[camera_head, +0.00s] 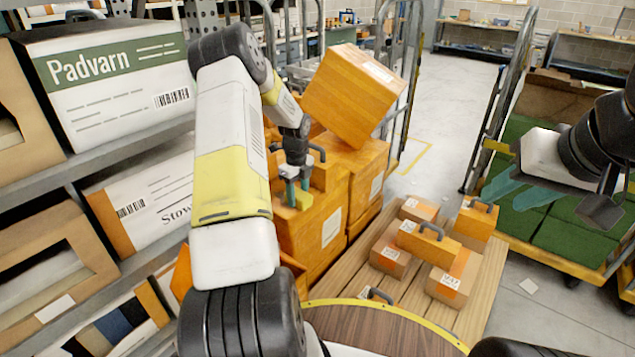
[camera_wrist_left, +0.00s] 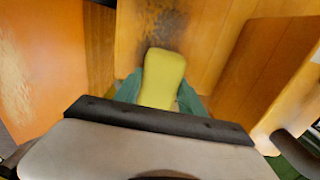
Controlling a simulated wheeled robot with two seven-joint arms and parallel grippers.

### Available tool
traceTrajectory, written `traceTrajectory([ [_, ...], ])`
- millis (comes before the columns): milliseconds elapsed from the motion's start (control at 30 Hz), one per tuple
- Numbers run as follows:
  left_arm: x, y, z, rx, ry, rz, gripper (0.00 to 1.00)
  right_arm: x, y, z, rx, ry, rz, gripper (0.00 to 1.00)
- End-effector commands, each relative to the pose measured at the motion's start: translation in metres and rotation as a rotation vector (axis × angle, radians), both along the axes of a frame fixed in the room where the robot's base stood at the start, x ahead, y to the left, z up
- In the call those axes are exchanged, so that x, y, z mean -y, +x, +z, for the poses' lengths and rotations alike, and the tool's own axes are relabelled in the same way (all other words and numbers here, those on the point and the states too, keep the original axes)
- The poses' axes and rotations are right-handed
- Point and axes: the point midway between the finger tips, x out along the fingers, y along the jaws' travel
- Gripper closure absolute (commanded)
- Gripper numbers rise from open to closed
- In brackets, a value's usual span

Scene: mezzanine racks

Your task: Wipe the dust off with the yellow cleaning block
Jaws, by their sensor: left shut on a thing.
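My left gripper (camera_head: 297,193) is shut on the yellow cleaning block (camera_wrist_left: 163,78), low over an orange box among the stacked boxes. The block juts out beyond the teal fingers; in the head view only a small yellow part (camera_head: 304,200) shows beside them. Dark grey dust (camera_wrist_left: 165,28) lies on the orange wooden surface just past the block's tip in the left wrist view. Whether the block touches the surface cannot be told. The dust is hidden in the head view. My right gripper (camera_head: 510,190) hangs empty at the right, its teal fingers apart.
A tilted orange box (camera_head: 352,95) sits on the stack near my left gripper. Shelves with a Padvarn box (camera_head: 115,75) stand close on the left. Small orange boxes (camera_head: 428,243) lie on a wooden pallet; a cart with green crates (camera_head: 565,230) stands right.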

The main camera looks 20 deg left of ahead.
Motion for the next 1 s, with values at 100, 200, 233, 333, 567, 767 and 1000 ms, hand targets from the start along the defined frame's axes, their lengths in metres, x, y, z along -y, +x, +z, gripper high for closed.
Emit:
traceTrajectory([
  [100, -0.013, 0.003, -0.001, -0.001, 0.003, 0.005, 0.85, 0.000, 0.000, 0.000, 0.000, 0.000, 0.000, 0.64],
  [200, -0.021, 0.006, -0.002, -0.001, 0.003, 0.004, 0.85, 0.000, 0.000, 0.000, 0.000, 0.000, 0.000, 0.64],
  [233, -0.023, 0.006, -0.002, -0.001, 0.003, 0.004, 0.85, 0.000, 0.000, 0.000, 0.000, 0.000, 0.000, 0.64],
  [333, -0.027, 0.008, -0.002, -0.002, 0.003, 0.003, 0.85, 0.000, 0.000, 0.000, 0.000, 0.000, 0.000, 0.64],
  [567, -0.038, 0.012, -0.001, 0.000, 0.003, 0.005, 0.85, 0.000, 0.000, 0.000, 0.000, 0.000, 0.000, 0.64],
  [767, -0.054, 0.018, 0.000, -0.001, 0.003, 0.005, 0.85, 0.000, 0.000, 0.000, 0.000, 0.000, 0.000, 0.64],
  [1000, -0.063, 0.022, 0.001, 0.000, 0.002, 0.002, 0.85, 0.000, 0.000, 0.000, 0.000, 0.000, 0.000, 0.64],
])
